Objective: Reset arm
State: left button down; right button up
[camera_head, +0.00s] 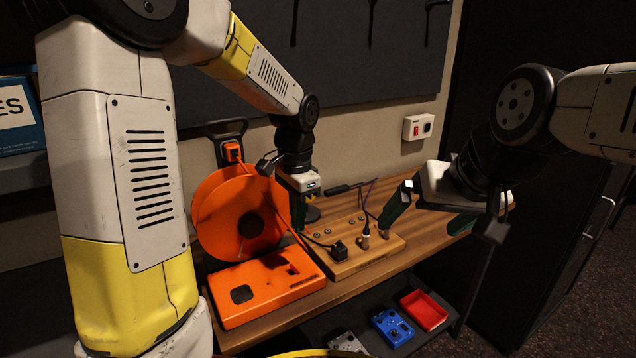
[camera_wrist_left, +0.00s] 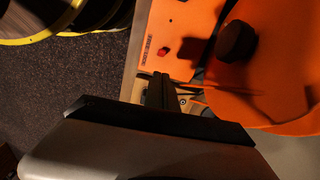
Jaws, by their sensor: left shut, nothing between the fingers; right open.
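My left gripper (camera_head: 298,222) points down beside the orange cable reel (camera_head: 212,212), behind the orange box (camera_head: 266,289) at the reel's foot. Its fingers are shut with nothing between them. In the left wrist view, the closed fingers (camera_wrist_left: 160,92) show dark at the picture's middle, near the orange box (camera_wrist_left: 178,38). My right gripper (camera_head: 424,222) is open and empty, with its dark green fingers apart. It is over the right part of the desk, near the wooden board (camera_head: 352,262). I cannot tell its exact height above the desk.
The wooden board carries a black plug (camera_head: 339,250) and several sockets. A wall switch box (camera_head: 418,127) is at the back. A lower shelf holds a red tray (camera_head: 424,310) and a blue pedal (camera_head: 392,327). The desk (camera_head: 420,250) has bare wood at the right.

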pick_arm(q)
jog(key=s+a+r+n+t+h, duration=0.1)
jog(key=s+a+r+n+t, duration=0.2)
jog(key=s+r+n, duration=0.2)
jog(key=s+a+r+n+t+h, duration=0.1)
jog(key=s+a+r+n+t, duration=0.2)
jog(key=s, duration=0.8)
notch_tip(320, 180, up, 3)
jog(key=shift+s+a+r+n, duration=0.15)
jog(key=shift+a+n, duration=0.15)
jog(key=shift+n, duration=0.7)
